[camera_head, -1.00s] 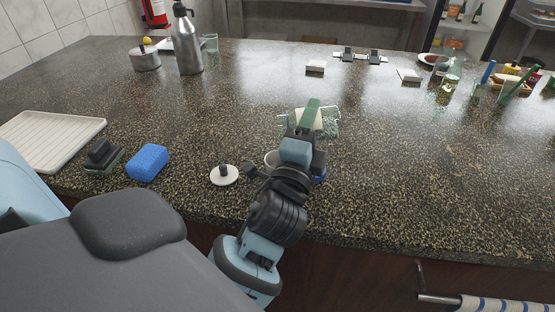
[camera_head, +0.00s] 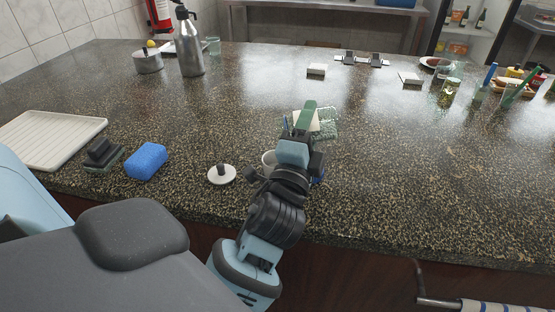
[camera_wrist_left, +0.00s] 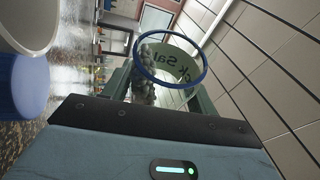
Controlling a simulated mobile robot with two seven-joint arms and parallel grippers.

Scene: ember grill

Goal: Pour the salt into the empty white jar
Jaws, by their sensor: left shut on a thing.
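My left gripper (camera_head: 305,122) is shut on the salt jar, a clear jar with a blue rim and lettering ending in "Salt". In the left wrist view the salt jar (camera_wrist_left: 183,71) sits between the green fingers (camera_wrist_left: 205,106), its open mouth facing the camera and grey contents showing at one side. The white jar (camera_head: 268,159) is partly hidden behind my left wrist in the head view. Its pale rim also fills the upper left of the left wrist view (camera_wrist_left: 30,22). I see no salt passing between them. My right gripper is not in view.
A blue lid (camera_wrist_left: 20,90) lies beside the white jar. A white lid with a dark knob (camera_head: 222,174) lies left of my wrist.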

